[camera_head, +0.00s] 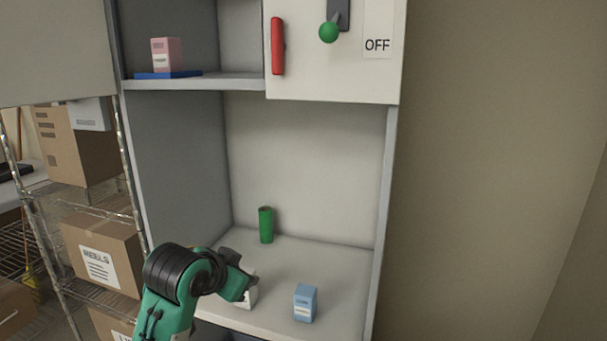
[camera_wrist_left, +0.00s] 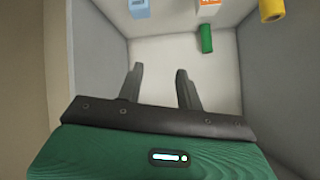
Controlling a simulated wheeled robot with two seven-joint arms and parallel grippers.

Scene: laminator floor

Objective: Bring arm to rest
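My left gripper (camera_head: 240,278) is at the lower middle of the head view, inside the lower bay of the cabinet. In the left wrist view its two fingers (camera_wrist_left: 160,78) stand apart with nothing between them. A green cylinder (camera_head: 265,225) stands upright at the back of the bay; it also shows in the left wrist view (camera_wrist_left: 206,40). A light blue box (camera_head: 305,303) stands on the bay floor to the right of the gripper. A white box (camera_head: 248,297) is partly hidden behind the gripper. My right gripper is not in view.
The cabinet side panel (camera_head: 383,200) bounds the bay on the right. A yellow cylinder (camera_wrist_left: 271,10) shows in the wrist view. A rack with cartons (camera_head: 100,250) stands left.

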